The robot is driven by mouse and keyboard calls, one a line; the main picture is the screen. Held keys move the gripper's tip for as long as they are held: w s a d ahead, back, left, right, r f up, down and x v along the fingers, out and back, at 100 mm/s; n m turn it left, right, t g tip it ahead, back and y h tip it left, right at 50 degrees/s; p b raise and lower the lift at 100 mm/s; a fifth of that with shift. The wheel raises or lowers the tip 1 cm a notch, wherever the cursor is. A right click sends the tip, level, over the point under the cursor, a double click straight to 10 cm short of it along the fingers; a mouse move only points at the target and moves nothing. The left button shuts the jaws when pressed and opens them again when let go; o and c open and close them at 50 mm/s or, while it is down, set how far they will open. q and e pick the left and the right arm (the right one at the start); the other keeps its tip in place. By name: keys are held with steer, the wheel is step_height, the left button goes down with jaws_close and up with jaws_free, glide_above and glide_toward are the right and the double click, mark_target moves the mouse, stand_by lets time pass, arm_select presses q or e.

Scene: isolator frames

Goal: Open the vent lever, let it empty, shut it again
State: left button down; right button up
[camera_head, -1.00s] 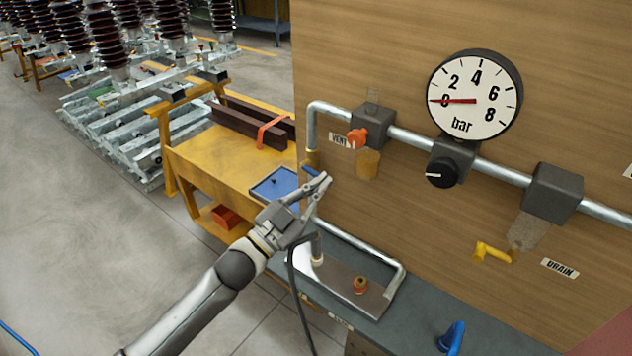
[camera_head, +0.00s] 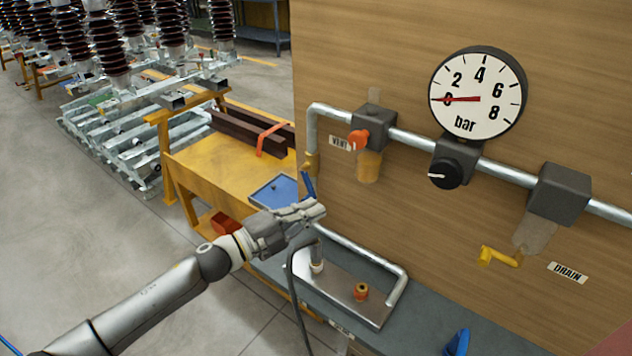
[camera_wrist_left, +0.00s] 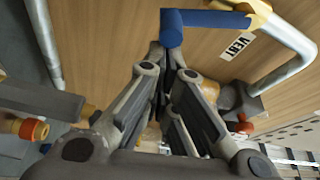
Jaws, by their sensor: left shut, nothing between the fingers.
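The VENT label (camera_head: 340,143) is on the wooden panel, between an orange knob (camera_head: 358,139) and the bent pipe end at left. A blue lever (camera_head: 308,187) hangs at the brass fitting (camera_head: 311,162) on that pipe end. In the left wrist view the blue lever (camera_wrist_left: 205,19) lies just beyond my fingertips. My left gripper (camera_head: 320,209) is shut and empty, just below the lever; contact cannot be told. It also shows in the left wrist view (camera_wrist_left: 177,68). The gauge (camera_head: 478,94) needle points at about 0. My right gripper is not in view.
A yellow handle (camera_head: 498,256) is beside the DRAIN label (camera_head: 567,272). A black knob (camera_head: 444,174) sits under the gauge. A metal tray (camera_head: 335,293) with a lower pipe is below my gripper. A yellow bench (camera_head: 215,165) stands behind. Open floor is at left.

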arm_select(q)
steer(key=shift+w+a+f+m+g+y+p, duration=0.15)
steer(key=shift+w+a+f+m+y+p, duration=0.15)
steer(key=shift+m, duration=0.45)
steer(key=shift+w+a+f+m+g+y+p, duration=0.1)
steer(key=shift+w+a+f+m, duration=0.15)
steer(key=shift+a+m, duration=0.35)
steer(key=shift+w+a+f+m+g+y+p, duration=0.2)
steer(key=shift+w+f+m, duration=0.1)
steer(key=shift+m, duration=0.55)
